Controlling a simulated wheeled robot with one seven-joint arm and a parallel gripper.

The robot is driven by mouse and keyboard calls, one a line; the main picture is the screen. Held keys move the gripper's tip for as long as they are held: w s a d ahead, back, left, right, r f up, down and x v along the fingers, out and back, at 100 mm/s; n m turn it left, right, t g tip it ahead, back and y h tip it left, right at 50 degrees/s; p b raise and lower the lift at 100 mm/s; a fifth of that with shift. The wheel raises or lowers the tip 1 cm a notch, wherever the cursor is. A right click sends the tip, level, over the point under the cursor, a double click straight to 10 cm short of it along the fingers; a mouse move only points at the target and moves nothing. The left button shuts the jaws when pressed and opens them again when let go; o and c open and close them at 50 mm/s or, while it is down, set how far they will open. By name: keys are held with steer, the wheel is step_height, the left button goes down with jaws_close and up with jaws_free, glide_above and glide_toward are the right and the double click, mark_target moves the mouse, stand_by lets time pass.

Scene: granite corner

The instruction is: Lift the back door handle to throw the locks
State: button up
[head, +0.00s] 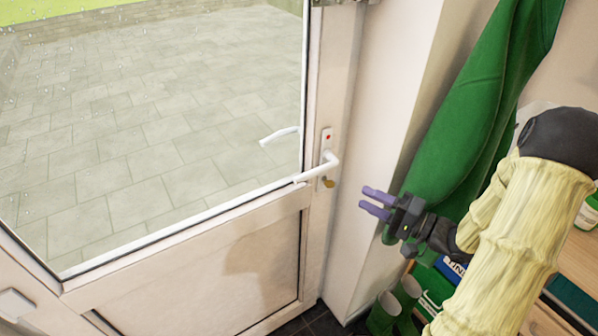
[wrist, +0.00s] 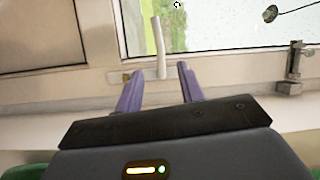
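The white back door handle (head: 319,169) is on the right stile of the white door (head: 205,265), its lever pointing left and slightly down. A red mark sits on the plate above it, and a brass-coloured key or cylinder (head: 328,182) is below. My gripper (head: 370,203) is right of the handle, with its purple fingers pointing left towards the door. The fingers are apart with nothing between them. In the wrist view the handle (wrist: 159,48) appears upright beyond the open fingers of my gripper (wrist: 160,80), apart from them.
A green garment (head: 455,130) hangs on the wall behind my arm. Green boots (head: 395,303) stand on the floor below. A wooden shelf or bench (head: 577,252) is at right. A metal fitting (wrist: 293,68) is on the door frame. Paving shows through the glass.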

mark_target(316, 175)
steer(key=shift+a, duration=0.1)
steer(key=p+x, duration=0.2)
steer(key=x, duration=1.5)
steer(key=shift+w, duration=0.1)
